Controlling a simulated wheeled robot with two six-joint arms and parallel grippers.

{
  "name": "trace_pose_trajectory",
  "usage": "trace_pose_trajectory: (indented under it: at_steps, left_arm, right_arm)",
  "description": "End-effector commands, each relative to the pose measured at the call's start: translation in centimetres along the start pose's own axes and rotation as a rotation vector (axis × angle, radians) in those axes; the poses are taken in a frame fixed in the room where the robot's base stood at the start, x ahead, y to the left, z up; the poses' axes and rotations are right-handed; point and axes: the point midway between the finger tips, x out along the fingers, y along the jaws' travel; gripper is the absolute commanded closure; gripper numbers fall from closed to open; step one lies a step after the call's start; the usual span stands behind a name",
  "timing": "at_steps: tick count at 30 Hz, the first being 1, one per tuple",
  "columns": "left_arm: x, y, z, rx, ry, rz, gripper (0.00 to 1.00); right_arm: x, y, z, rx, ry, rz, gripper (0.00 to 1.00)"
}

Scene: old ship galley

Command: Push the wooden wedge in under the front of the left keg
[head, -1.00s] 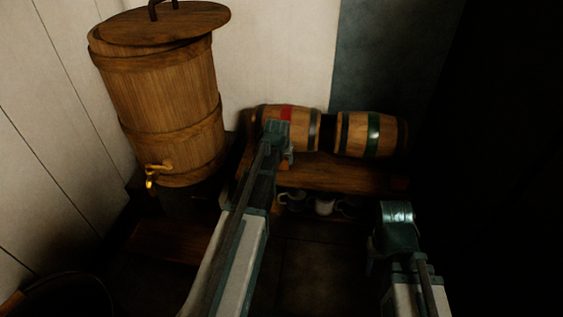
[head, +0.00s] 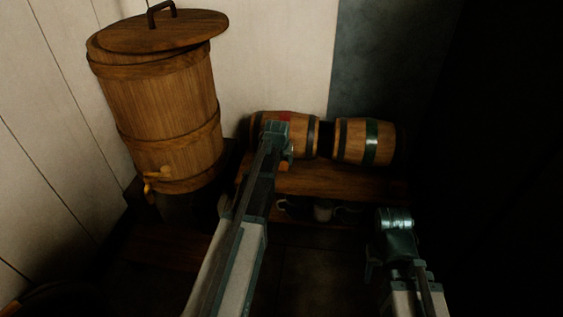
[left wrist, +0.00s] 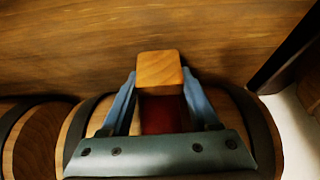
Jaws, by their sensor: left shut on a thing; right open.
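The left keg (head: 300,130) with a red band lies on its side on a wooden bench (head: 325,182). My left gripper (head: 279,155) is at its front and hides part of it. It is shut on the wooden wedge, whose orange end (head: 285,167) shows just below the jaws. In the left wrist view the pale wedge (left wrist: 159,68) sits between the blue fingers, over the bench top (left wrist: 60,45), with the keg's red band (left wrist: 162,115) right beside it. I cannot tell whether wedge and keg touch. My right gripper (head: 393,225) is open, low at the right.
A second keg (head: 352,140) with a green band lies right of the first. A tall lidded wooden barrel (head: 165,105) with a tap (head: 155,175) stands at the left. Several mugs (head: 322,211) are under the bench. The right side is dark.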

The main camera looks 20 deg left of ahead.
Motion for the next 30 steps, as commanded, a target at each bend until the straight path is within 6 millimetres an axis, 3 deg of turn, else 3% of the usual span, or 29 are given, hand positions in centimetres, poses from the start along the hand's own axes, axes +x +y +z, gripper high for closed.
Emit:
trace_pose_trajectory:
  at_steps: [3, 4, 9, 15, 17, 30]
  left_arm:
    - [-0.01, -0.01, 0.01, 0.000, 0.000, 0.000, 0.69]
    - [-0.02, -0.01, 0.01, 0.000, 0.000, 0.000, 0.34]
    - [-0.02, 0.00, 0.02, 0.000, 0.000, 0.000, 0.04]
    - [-0.02, 0.00, 0.02, 0.000, 0.000, 0.000, 0.03]
    - [-0.01, 0.00, 0.02, 0.000, 0.000, 0.000, 0.10]
    - [-0.76, 0.00, 0.10, 0.000, 0.000, 0.000, 0.10]
  right_arm:
    - [0.00, 0.00, 0.00, 0.000, 0.000, 0.000, 0.50]
    - [0.00, 0.00, 0.00, 0.000, 0.000, 0.000, 0.50]
    - [0.00, 0.00, 0.00, 0.000, 0.000, 0.000, 0.50]
    - [0.00, 0.00, 0.00, 0.000, 0.000, 0.000, 0.50]
    - [0.00, 0.00, 0.00, 0.000, 0.000, 0.000, 0.50]
    - [-0.63, 0.06, 0.03, 0.000, 0.000, 0.000, 0.50]
